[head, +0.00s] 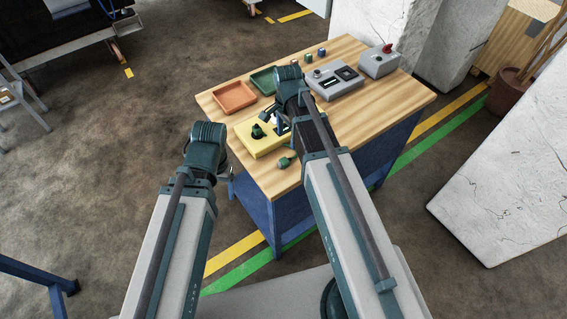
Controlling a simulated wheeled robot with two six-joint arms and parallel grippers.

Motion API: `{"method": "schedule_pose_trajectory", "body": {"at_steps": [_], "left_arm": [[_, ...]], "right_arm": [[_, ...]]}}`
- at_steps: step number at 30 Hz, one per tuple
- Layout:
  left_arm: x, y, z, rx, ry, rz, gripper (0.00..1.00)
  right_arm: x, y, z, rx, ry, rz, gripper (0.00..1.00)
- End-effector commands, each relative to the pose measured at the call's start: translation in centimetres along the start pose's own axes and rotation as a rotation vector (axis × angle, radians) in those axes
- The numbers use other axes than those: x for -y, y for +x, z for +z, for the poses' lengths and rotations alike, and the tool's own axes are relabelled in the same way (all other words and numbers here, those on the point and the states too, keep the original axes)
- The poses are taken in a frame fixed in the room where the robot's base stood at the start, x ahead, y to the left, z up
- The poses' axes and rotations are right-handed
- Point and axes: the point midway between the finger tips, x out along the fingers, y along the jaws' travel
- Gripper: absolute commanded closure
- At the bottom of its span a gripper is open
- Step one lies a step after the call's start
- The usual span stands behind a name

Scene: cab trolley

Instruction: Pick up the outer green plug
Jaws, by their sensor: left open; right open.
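A green plug (286,159) lies on the wooden trolley top near its front edge, outside the yellow block. Another dark green plug (257,131) stands on the yellow block (262,148). My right gripper (268,116) is open above the back of the yellow block, partly hidden by its own wrist. My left gripper (230,183) is open, off the trolley's left edge, and touches neither plug. Its fingers are small and partly hidden.
On the trolley top (400,100) stand an orange tray (234,97), a green tray (264,81), a grey device (334,82) and a grey box with a red button (379,63). Several small coloured pegs stand at the back. The right front of the top is clear.

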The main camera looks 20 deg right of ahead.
Motion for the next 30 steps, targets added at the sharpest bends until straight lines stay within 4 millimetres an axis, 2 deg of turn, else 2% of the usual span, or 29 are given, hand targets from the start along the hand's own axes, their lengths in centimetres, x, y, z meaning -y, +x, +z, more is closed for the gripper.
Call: {"method": "schedule_pose_trajectory", "body": {"at_steps": [1, 15, 25, 30], "left_arm": [[-0.1, 1.1, -0.1, 0.0, 0.0, 0.0, 0.24], [-0.7, 7.4, -0.5, 0.0, -0.002, 0.0, 0.24], [-0.8, 7.8, -0.5, 0.0, -0.002, 0.0, 0.24], [-0.9, 9.2, -0.6, 0.0, -0.002, 0.0, 0.24]], "right_arm": [[0.0, 1.1, 0.0, 0.0, 0.0, 0.0, 0.22], [0.0, 7.4, 0.0, 0.0, 0.0, 0.0, 0.22], [0.0, 7.8, -0.1, 0.0, 0.0, 0.0, 0.22], [0.1, 9.2, -0.2, 0.0, 0.0, 0.0, 0.22]]}}
